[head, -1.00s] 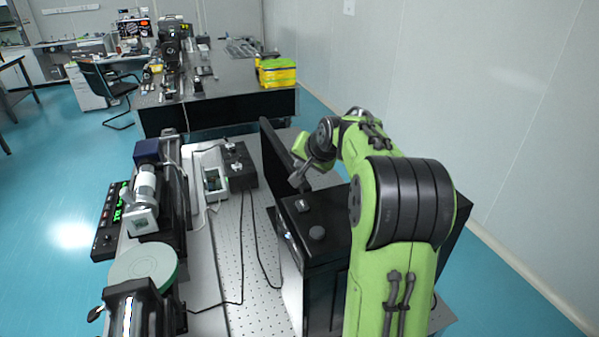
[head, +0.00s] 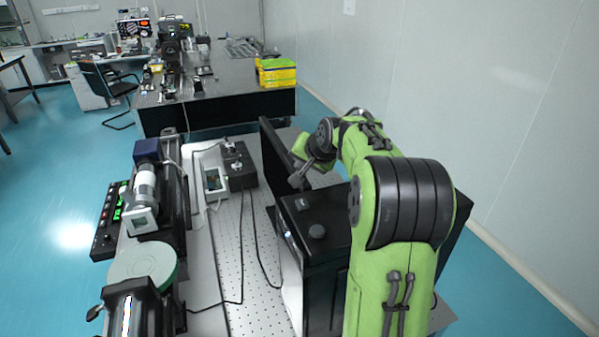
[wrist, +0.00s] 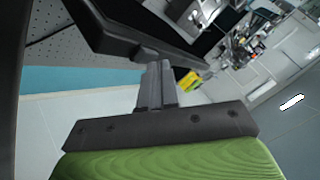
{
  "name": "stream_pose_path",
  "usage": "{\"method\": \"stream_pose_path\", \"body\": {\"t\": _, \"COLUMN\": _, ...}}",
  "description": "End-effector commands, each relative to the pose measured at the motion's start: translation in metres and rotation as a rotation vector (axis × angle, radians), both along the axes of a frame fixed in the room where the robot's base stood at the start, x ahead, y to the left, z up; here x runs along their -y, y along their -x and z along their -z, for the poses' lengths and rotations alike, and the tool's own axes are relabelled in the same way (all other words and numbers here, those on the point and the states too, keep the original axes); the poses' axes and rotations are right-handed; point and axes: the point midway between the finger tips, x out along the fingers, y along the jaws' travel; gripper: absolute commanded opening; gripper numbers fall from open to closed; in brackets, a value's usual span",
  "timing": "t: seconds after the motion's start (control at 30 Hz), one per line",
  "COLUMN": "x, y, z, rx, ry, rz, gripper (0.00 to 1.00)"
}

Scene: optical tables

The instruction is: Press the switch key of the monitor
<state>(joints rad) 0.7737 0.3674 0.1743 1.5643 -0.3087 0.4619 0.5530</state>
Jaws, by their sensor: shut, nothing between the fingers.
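The monitor (head: 272,145) is a thin black panel seen nearly edge-on in the head view, standing on the near optical table. In the wrist view, a black frame that looks like its edge (wrist: 105,38) crosses the top. My gripper (head: 296,181) is shut and empty, beside the monitor's right side and above the black box. In the wrist view, the closed fingers (wrist: 156,66) reach up to the lower edge of the black frame. I cannot tell whether they touch it. The switch key is not clearly distinguishable in either view.
A black box (head: 325,215) with a knob stands below my gripper. The perforated table (head: 258,300) carries cables, a small black device (head: 238,165) and optical mounts at left. A farther table (head: 225,75) holds a yellow-green case (head: 277,72). A wall is at right.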

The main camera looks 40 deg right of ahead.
Motion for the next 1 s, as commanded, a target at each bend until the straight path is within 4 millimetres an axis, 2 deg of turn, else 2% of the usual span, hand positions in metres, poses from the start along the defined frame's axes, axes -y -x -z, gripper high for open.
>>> {"method": "stream_pose_path", "body": {"t": 0.07, "x": 0.0, "y": 0.0, "z": 0.006, "rx": -0.001, "ry": -0.001, "rz": -0.001, "gripper": 0.0}}
{"method": "stream_pose_path", "body": {"t": 0.33, "x": 0.0, "y": 0.0, "z": 0.004, "rx": -0.001, "ry": -0.001, "rz": -0.001, "gripper": 0.0}}
{"method": "stream_pose_path", "body": {"t": 0.57, "x": 0.0, "y": 0.0, "z": -0.006, "rx": -0.001, "ry": -0.001, "rz": -0.001, "gripper": 0.0}}
{"method": "stream_pose_path", "body": {"t": 0.8, "x": 0.0, "y": 0.0, "z": -0.006, "rx": -0.001, "ry": -0.001, "rz": -0.001, "gripper": 0.0}}
{"method": "stream_pose_path", "body": {"t": 1.0, "x": 0.0, "y": 0.0, "z": -0.027, "rx": 0.0, "ry": 0.0, "rz": 0.0, "gripper": 0.0}}
